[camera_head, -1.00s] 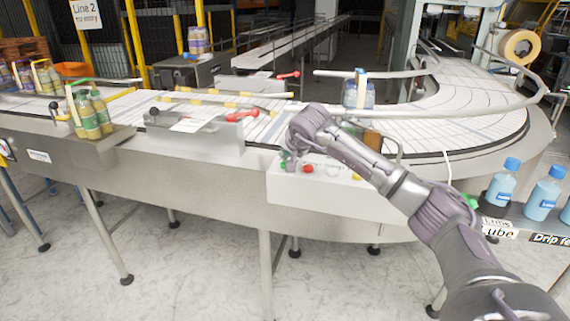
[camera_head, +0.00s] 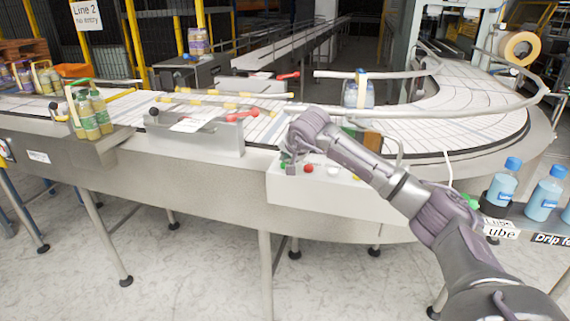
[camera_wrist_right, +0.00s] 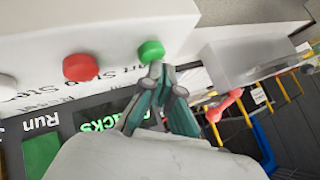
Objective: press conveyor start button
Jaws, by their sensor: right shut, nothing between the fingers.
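The white control box (camera_head: 330,193) is fixed to the front of the conveyor. In the wrist view it carries a green button (camera_wrist_right: 151,51), a red button (camera_wrist_right: 80,67) and a white button (camera_wrist_right: 6,86). The red button also shows in the head view (camera_head: 308,169). My right gripper (camera_wrist_right: 158,70) is shut and empty, its fingertips at the near edge of the green button. I cannot tell whether they touch it. In the head view my right gripper (camera_head: 289,166) is at the box's left end, mostly below my wrist. My left gripper is out of view.
A grey guide unit with a red handle (camera_head: 241,115) stands left of the box. A bottle pack (camera_head: 358,95) is on the curved conveyor (camera_head: 470,110) behind my arm. Blue bottles (camera_head: 503,181) stand at the right. A display with a green "Run" panel (camera_wrist_right: 42,152) shows below the buttons.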

